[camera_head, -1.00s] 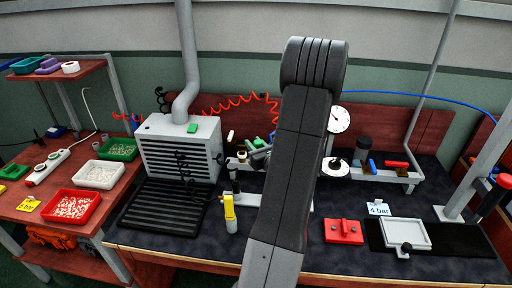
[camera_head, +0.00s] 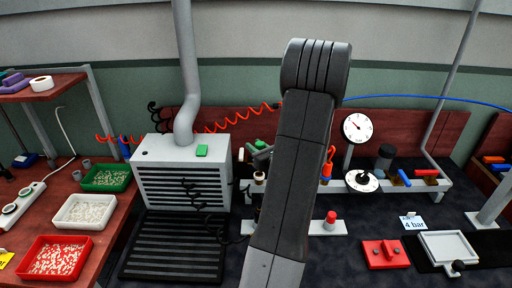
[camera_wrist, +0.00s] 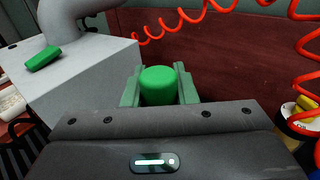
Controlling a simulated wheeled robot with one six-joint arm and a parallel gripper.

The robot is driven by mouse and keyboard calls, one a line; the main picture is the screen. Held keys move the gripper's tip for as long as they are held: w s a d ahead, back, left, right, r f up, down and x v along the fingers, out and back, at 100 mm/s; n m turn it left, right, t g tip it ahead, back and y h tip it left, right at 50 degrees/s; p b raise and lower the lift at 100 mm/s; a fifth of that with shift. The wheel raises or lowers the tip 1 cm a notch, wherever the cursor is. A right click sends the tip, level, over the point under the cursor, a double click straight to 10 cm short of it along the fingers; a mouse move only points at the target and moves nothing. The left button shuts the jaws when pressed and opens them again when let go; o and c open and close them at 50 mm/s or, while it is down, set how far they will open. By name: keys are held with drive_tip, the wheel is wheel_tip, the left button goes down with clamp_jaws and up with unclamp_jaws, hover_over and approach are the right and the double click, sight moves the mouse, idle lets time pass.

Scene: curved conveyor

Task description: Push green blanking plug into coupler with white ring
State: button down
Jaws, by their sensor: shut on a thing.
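My gripper (camera_wrist: 158,90) is shut on the green blanking plug (camera_wrist: 158,86), a rounded cylinder between its two greenish fingers in the wrist view. In the head view the plug (camera_head: 260,144) shows small, left of my arm, with my gripper (camera_head: 262,151) partly hidden behind the arm. A small fitting with a pale ring (camera_head: 259,177) stands just below the gripper in the head view. In the wrist view a yellow and black fitting with a pale band (camera_wrist: 303,112) is cut off at the right edge. I cannot tell which fitting is the coupler with the white ring.
A grey vented box (camera_head: 183,178) with a green block (camera_head: 202,151) on top stands left of the gripper. Red coiled hose (camera_head: 230,124) hangs behind. A gauge (camera_head: 357,127) and a rail with fittings (camera_head: 432,184) are on the right. A red block (camera_head: 385,254) lies in front.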

wheel_tip(320, 180, down, 6)
drive_tip(key=b, duration=0.6)
drive_tip(key=shift+f+b, duration=1.95)
drive_tip(key=shift+b, duration=0.5)
idle(1.8)
drive_tip(key=c, duration=1.1)
unclamp_jaws()
drive_tip(key=v, duration=1.4)
drive_tip(key=shift+a, duration=0.1)
